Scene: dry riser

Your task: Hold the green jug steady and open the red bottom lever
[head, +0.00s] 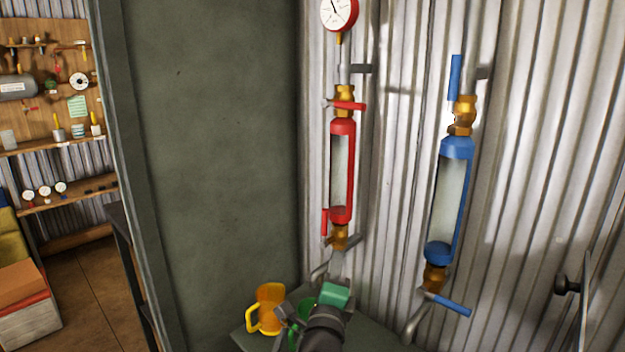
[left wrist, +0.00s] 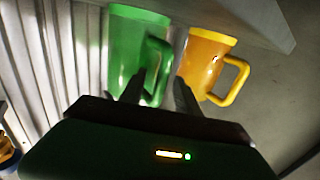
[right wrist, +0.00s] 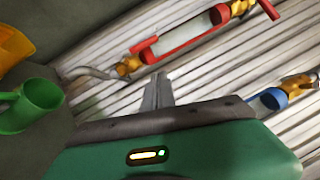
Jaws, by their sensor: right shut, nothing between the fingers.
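The green jug (left wrist: 138,50) stands beside an orange jug. In the left wrist view my left gripper (left wrist: 160,82) has its fingers apart on either side of the jug's handle, and they do not look closed on it. In the head view the green jug (head: 306,308) is largely hidden by my grippers and wrist. The red bottom lever (head: 325,222) lies upright along the lower left of the red sight-glass bottle (head: 342,170). My right gripper (right wrist: 158,78) is shut and empty, pointing toward the bottle's lower end. The lever (right wrist: 144,46) lies beyond its tips, apart from them.
The orange jug (head: 268,306) is close on the green jug's left. A blue bottle (head: 450,195) with blue levers hangs to the right on the corrugated wall. A red top lever (head: 348,105) is above the red bottle. A grey panel (head: 215,150) stands at left.

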